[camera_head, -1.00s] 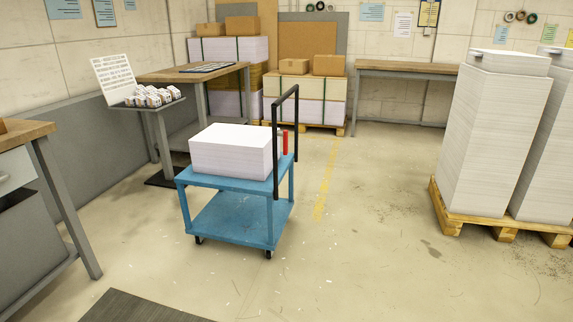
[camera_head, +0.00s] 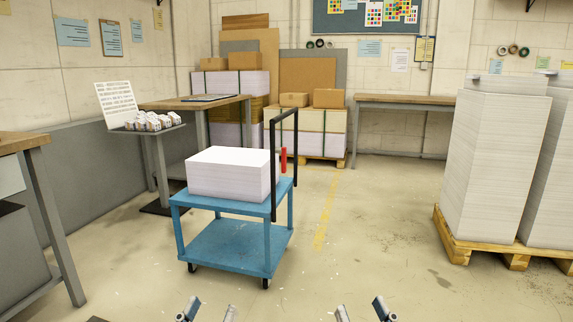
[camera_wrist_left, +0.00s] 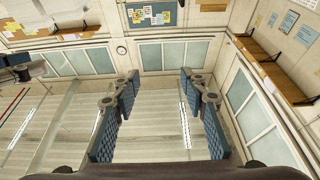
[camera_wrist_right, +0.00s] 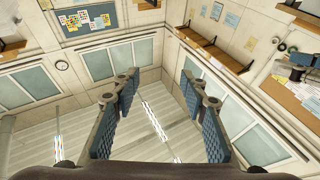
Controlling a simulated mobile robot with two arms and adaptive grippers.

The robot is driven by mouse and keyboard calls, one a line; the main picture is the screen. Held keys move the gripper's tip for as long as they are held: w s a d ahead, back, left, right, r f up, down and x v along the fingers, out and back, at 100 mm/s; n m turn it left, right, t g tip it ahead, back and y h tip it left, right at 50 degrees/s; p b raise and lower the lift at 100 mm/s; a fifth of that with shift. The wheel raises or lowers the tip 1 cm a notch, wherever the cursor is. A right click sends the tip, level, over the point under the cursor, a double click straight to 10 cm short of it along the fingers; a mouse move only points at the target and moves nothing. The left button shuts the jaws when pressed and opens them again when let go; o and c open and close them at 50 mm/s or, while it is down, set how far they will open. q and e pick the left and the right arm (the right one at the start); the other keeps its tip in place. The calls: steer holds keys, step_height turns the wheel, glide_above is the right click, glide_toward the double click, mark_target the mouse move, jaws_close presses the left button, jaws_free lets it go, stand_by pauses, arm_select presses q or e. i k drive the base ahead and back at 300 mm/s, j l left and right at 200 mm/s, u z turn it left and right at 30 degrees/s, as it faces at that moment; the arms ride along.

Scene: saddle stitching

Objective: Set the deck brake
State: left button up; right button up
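A blue cart (camera_head: 228,246) stands on the floor ahead, left of centre, with a black push handle (camera_head: 296,150) on its right end. A red upright lever (camera_head: 283,160) shows just behind the handle's near post, at the cart's right end; its base is hidden. A white paper stack (camera_head: 228,174) lies on the cart's top. My left gripper (camera_head: 207,311) and right gripper (camera_head: 361,310) show at the bottom edge, well short of the cart. Both are open and empty in the wrist views, left gripper (camera_wrist_left: 158,100) and right gripper (camera_wrist_right: 155,100), pointing up toward walls and ceiling.
A pallet (camera_head: 460,247) with tall paper stacks stands at the right. A wooden-topped table (camera_head: 18,142) is at the near left. A small stand (camera_head: 160,165) holds little boxes behind the cart. The floor (camera_head: 365,240) between cart and pallet is clear.

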mark_target(282, 150)
steer(key=i+l+z, duration=0.1)
steer(key=i+l, duration=0.2)
steer(key=i, duration=0.15)
steer(key=i+l+z, duration=0.1)
steer(key=i+l, duration=0.45)
steer(key=i, duration=0.3)
steer(key=i+l+z, duration=0.15)
steer(key=i, duration=0.3)
steer(key=l, duration=0.1)
